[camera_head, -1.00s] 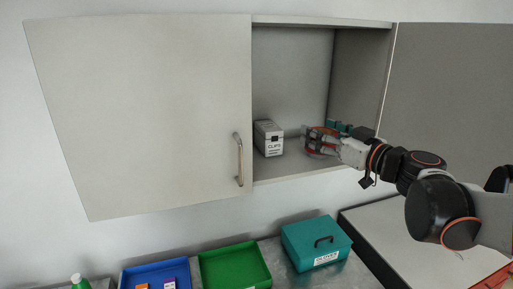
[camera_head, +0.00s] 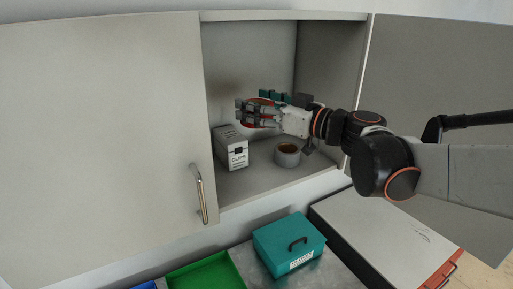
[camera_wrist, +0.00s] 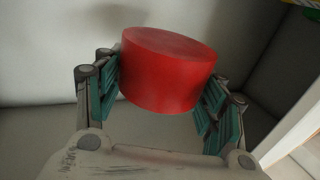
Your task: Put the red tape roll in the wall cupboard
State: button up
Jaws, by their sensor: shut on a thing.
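The red tape roll (camera_wrist: 168,70) fills the middle of the wrist view, held between the teal-padded fingers of my gripper (camera_wrist: 165,84). In the head view the roll is mostly hidden by the fingers, with a little red-orange showing. My gripper (camera_head: 258,112) is shut on it inside the opening of the wall cupboard (camera_head: 345,75), above the shelf and above and behind a box marked CLIPS in the picture. The cupboard's right door (camera_head: 445,90) is open and its left door (camera_head: 95,140) is shut.
On the cupboard shelf stand the white CLIPS box (camera_head: 230,150) and a grey-white tape roll (camera_head: 287,155) with a brown core, to its right. Below are a teal case (camera_head: 280,243), a green tray (camera_head: 205,275) and a light-topped unit (camera_head: 370,235).

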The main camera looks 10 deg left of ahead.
notch_tip(320, 180, down, 18)
jog(key=shift+r, duration=0.2)
jog(key=shift+s+d, duration=0.1)
jog(key=shift+s, duration=0.05)
jog(key=shift+f, duration=0.1)
jog(key=o, duration=1.1)
